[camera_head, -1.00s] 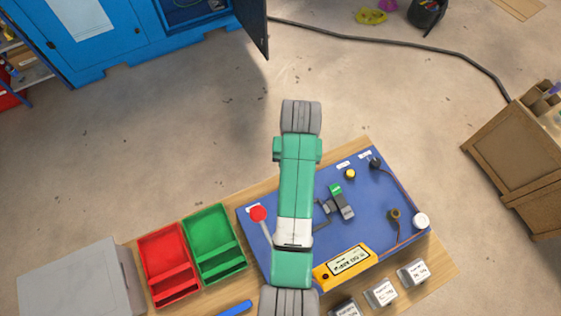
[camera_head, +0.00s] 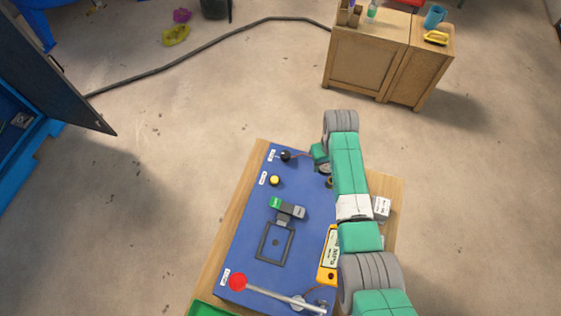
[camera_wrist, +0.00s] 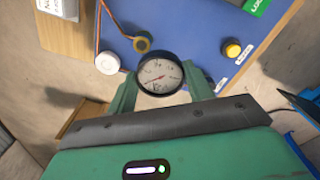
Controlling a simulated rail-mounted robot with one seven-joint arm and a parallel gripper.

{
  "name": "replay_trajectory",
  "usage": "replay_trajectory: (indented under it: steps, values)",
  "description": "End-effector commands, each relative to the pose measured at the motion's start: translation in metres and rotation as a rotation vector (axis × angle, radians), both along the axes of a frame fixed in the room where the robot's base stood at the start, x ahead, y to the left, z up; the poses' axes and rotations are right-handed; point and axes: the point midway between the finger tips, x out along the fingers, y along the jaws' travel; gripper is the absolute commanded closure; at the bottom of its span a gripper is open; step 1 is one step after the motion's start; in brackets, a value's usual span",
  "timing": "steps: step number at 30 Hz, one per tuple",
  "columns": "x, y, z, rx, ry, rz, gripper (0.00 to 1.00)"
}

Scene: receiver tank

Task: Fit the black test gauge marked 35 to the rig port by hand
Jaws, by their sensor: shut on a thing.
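A round gauge with a black rim and a white dial (camera_wrist: 160,74) sits between my gripper's two green fingers (camera_wrist: 165,92) in the wrist view. My gripper is shut on it, dial facing the wrist camera; I cannot read a 35 on it. In the head view the gauge (camera_head: 324,168) shows partly beside my gripper (camera_head: 320,156), over the far right part of the blue board. A brass-coloured round fitting (camera_wrist: 142,42), perhaps the rig port, lies just beyond the gauge in the wrist view. In the head view this fitting (camera_head: 330,183) is partly covered by my arm.
The blue board (camera_head: 245,225) carries a yellow button (camera_head: 274,180), a black knob (camera_head: 285,155), a green-ended clamp (camera_head: 277,203), a red-balled lever (camera_head: 237,282) and a yellow meter (camera_head: 328,258). A white cap (camera_wrist: 108,63) is left of the fitting. A wooden cabinet (camera_head: 365,60) stands beyond.

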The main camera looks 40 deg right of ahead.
Motion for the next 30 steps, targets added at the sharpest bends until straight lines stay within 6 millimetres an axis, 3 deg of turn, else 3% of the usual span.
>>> replay_trajectory:
  steps: [3,6,14,25,30]
  values:
    - [-0.021,-0.020,-0.005,-0.001,0.001,-0.035,1.00]
    - [-0.027,-0.025,-0.007,-0.001,0.000,-0.044,1.00]
    - [-0.028,-0.026,-0.014,-0.001,0.000,-0.045,1.00]
    - [-0.027,-0.025,-0.053,-0.002,-0.001,-0.045,1.00]
    - [-0.027,-0.025,-0.061,-0.002,-0.001,-0.045,1.00]
